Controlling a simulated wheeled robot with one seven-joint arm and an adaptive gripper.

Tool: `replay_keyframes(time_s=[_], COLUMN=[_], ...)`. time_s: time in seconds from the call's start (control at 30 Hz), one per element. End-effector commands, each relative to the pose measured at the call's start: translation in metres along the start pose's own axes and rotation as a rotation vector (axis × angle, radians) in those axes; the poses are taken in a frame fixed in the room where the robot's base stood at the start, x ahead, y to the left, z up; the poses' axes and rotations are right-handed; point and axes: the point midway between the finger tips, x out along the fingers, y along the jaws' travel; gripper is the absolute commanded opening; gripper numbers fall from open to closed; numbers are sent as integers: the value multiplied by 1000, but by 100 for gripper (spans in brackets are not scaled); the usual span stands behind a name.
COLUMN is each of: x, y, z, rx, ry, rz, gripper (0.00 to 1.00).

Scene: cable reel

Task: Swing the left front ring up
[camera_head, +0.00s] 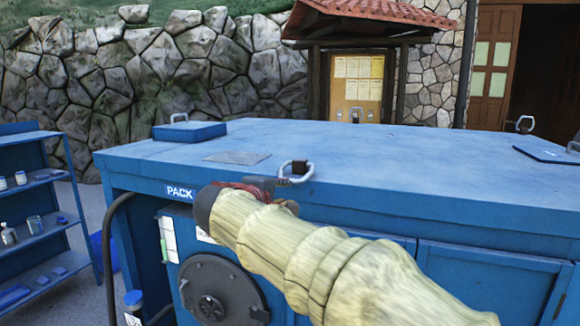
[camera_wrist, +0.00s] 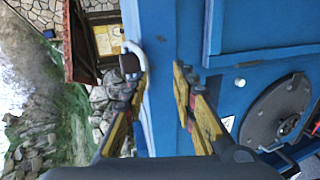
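The left front ring (camera_head: 296,171) is a pale metal loop at the front edge of the blue bench top. It looks tilted, partly raised off the top. In the wrist view the ring (camera_wrist: 133,49) curves around the dark tip of one finger; I cannot tell whether they touch. My gripper (camera_head: 268,188) is at the front edge, just left of the ring, mostly hidden behind my arm in the head view. In the wrist view my gripper (camera_wrist: 157,69) has its fingers spread, one by the ring and one in front of the bench face. Nothing is held between them.
The blue bench top (camera_head: 400,165) is broad and mostly clear. A blue lid (camera_head: 190,132) with a ring lies at the back left, beside a grey plate (camera_head: 237,158). A round dark disc (camera_head: 220,288) is on the front. A shelf (camera_head: 38,210) stands left.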

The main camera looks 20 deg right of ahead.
Motion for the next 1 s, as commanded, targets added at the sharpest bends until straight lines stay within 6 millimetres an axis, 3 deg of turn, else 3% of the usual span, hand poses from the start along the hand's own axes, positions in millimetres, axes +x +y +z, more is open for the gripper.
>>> replay_keyframes(time_s=[0.03, 0.13, 0.63, 1.0], x=[1, 5, 70, 80], y=[11, 20, 25, 24], z=[-8, -14, -14, -14], rx=[-15, -32, -33, -32], ry=[2, 3, 3, 4], rz=[22, 49, 52, 52], gripper=[27, 27, 27, 27])
